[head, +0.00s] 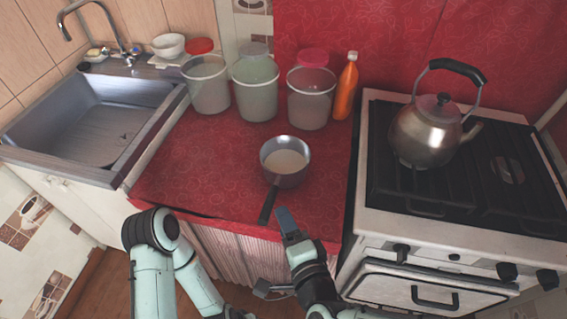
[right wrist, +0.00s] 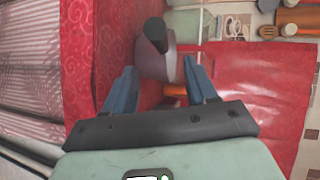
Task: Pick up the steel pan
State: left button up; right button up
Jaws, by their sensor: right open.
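The steel pan (head: 297,178) stands upright on the red oilcloth counter, with pale contents inside. Its dark handle (head: 268,207) points toward me over the counter's front edge. My right gripper (head: 284,216) is open beside the handle, to its right in the head view. In the right wrist view the pan (right wrist: 157,62) and its handle end (right wrist: 155,32) show in the gap between the spread fingers (right wrist: 160,68), and I see no grip on the handle. My left arm is bent at the lower left of the head view; its gripper is not clearly visible.
Three lidded tubs (head: 257,95) and an orange bottle (head: 345,88) stand behind the pan. A stove (head: 380,195) with a kettle (head: 424,135) is at right, a sink (head: 90,120) at left. The counter (head: 190,170) left of the pan is clear.

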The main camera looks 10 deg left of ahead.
aim_at(274, 202)
jog(key=shift+b+x, duration=0.35)
jog(key=shift+x, duration=3.65)
jog(key=shift+s+a+r, duration=0.1)
jog(key=shift+a+r, duration=0.05)
grip_shut()
jog(key=shift+r, duration=0.2)
